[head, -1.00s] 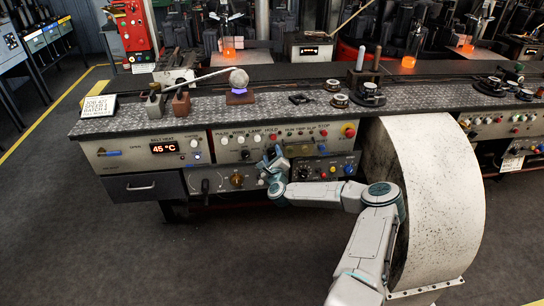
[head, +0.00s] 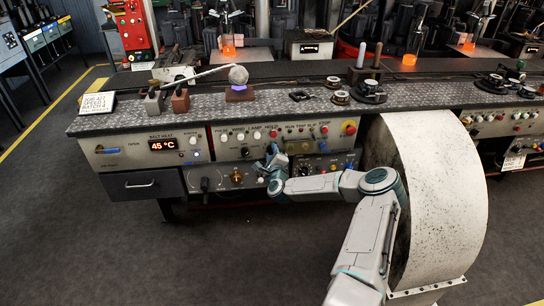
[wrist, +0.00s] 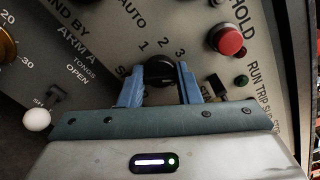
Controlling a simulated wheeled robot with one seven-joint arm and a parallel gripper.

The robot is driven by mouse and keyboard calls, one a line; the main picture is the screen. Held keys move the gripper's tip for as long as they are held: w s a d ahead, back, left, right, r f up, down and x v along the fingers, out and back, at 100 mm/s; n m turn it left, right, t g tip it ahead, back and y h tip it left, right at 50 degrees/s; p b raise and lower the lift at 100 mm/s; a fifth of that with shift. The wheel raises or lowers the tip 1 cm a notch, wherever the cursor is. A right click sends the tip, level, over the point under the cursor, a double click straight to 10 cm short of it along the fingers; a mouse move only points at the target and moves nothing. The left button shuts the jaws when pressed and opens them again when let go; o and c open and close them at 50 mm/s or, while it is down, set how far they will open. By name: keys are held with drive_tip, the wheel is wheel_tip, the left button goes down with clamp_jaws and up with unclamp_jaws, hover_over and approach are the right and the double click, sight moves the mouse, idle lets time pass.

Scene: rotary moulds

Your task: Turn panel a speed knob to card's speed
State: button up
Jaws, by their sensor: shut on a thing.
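The speed knob (wrist: 158,68) is a round black knob on the grey panel in the wrist view, with the marks 1, 2 and 3 around its upper edge. My gripper (wrist: 160,86) has its two blue fingers on either side of the knob, shut on it. Which mark the knob points to cannot be told. In the head view my gripper (head: 272,158) is at the panel front, and its fingers hide the knob. The white card (head: 98,103) stands at the left end of the bench; its small print appears to read speed 1.
Near the knob in the wrist view are a red button (wrist: 228,40), a black toggle (wrist: 218,87), a white-tipped lever (wrist: 37,119) and a brass dial (wrist: 6,45). A big pale curved guard (head: 440,200) stands right of the panel. The floor in front is clear.

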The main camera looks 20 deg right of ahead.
drive_tip(key=n+b, duration=2.2)
drive_tip(key=n, duration=0.1)
drive_tip(key=shift+n, duration=0.4)
drive_tip(key=shift+r, duration=0.1)
drive_tip(key=o, duration=1)
drive_tip(key=p+v, duration=0.1)
drive_tip(key=v, duration=1.2)
drive_tip(key=shift+s+a, duration=0.15)
drive_tip(key=shift+s, duration=0.2)
